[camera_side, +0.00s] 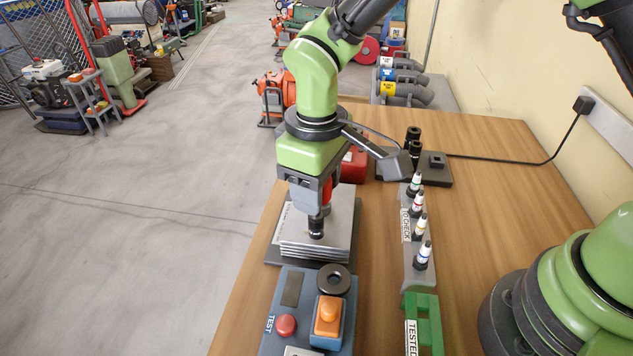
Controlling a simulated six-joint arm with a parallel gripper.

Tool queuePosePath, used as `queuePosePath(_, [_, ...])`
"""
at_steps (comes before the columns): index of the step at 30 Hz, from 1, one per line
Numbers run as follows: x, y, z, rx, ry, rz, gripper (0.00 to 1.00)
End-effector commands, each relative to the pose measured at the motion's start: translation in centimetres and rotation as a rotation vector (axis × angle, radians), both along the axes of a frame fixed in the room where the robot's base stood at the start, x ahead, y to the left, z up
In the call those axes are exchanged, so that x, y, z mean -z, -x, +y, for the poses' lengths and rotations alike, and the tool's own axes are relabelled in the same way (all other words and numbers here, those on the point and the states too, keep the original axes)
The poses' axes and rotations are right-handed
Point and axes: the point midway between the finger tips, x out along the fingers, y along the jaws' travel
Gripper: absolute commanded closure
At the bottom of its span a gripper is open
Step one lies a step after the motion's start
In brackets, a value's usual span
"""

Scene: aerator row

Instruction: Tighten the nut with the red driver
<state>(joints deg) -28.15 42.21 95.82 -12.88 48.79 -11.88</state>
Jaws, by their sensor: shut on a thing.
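My gripper (314,197) points down over a stack of grey metal plates (338,240). It is shut on a tool with a red part, which I take as the red driver (327,188); the fingers and arm hide much of it. A black socket-like end (316,228) shows below the gripper, over the top plate. I cannot tell whether it touches the plate. I cannot make out a nut; it may be hidden under the black end.
A blue test box (268,345) with a red button (286,324) stands in front. To the right are a "TO CHECK" rack (406,254) with several colour-banded pieces and a green "TESTED" rack (433,306). A black stand (436,176) lies behind. The right tabletop (490,215) is clear.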

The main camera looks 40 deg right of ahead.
Motion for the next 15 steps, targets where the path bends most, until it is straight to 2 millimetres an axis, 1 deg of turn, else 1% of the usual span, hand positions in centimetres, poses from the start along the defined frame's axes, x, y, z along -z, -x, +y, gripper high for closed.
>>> queuePosePath(1, [0.0,0.0,0.01,0.079,0.0,0.0,0.94])
queuePosePath(3, [0.0,0.01,0.02,0.184,0.0,0.0,0.94])
queuePosePath(6, [0.0,0.01,0.03,0.289,0.0,0.0,0.94])
queuePosePath(9, [0.0,0.01,0.03,0.331,-0.001,0.0,0.94])
queuePosePath(15, [0.0,0.01,0.03,0.333,-0.001,0.0,0.94])
